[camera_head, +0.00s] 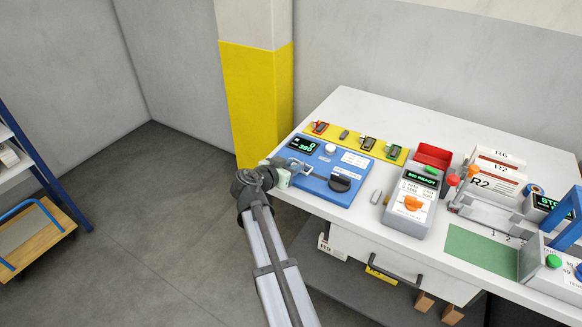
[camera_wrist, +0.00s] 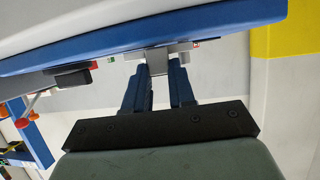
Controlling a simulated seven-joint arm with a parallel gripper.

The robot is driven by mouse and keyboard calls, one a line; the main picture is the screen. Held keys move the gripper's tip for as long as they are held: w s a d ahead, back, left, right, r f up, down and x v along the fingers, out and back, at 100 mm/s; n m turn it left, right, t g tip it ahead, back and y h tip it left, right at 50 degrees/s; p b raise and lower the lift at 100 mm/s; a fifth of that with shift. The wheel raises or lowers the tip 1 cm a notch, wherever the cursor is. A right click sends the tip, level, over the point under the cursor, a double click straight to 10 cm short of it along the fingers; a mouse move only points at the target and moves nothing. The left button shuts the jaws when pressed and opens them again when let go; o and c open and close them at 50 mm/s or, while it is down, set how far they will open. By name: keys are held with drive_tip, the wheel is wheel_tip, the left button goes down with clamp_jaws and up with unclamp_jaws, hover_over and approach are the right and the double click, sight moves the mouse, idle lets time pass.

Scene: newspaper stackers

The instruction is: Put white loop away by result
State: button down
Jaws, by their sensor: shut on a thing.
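My gripper (camera_head: 282,171) is at the left edge of a blue device (camera_head: 321,186) on the white table. In the wrist view my gripper (camera_wrist: 158,74) has its two blue fingers shut on a pale grey piece (camera_wrist: 156,58), just beside the blue device's edge (camera_wrist: 200,25). In the head view a pale loop-shaped piece (camera_head: 300,167) lies at the fingertips, over the blue device. It seems to be the white loop, but its join with the fingers is too small to see clearly.
A yellow strip with several small parts (camera_head: 356,137) lies behind the blue device. A grey tester (camera_head: 413,201) reading READY, a red bin (camera_head: 432,155), white R-labelled boxes (camera_head: 492,183) and a green mat (camera_head: 480,251) stand to the right. A yellow-painted pillar (camera_head: 258,105) rises behind my gripper.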

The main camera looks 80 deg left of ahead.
drive_tip(key=c, duration=0.9)
unclamp_jaws()
drive_tip(key=shift+c, duration=0.2)
drive_tip(key=v, duration=1.3)
drive_tip(key=shift+d+f, duration=0.25)
drive_tip(key=shift+d, duration=0.2)
drive_tip(key=o, duration=0.3)
drive_tip(key=shift+s+d+r, duration=0.1)
drive_tip(key=shift+s+d, duration=0.05)
drive_tip(key=o, duration=0.6)
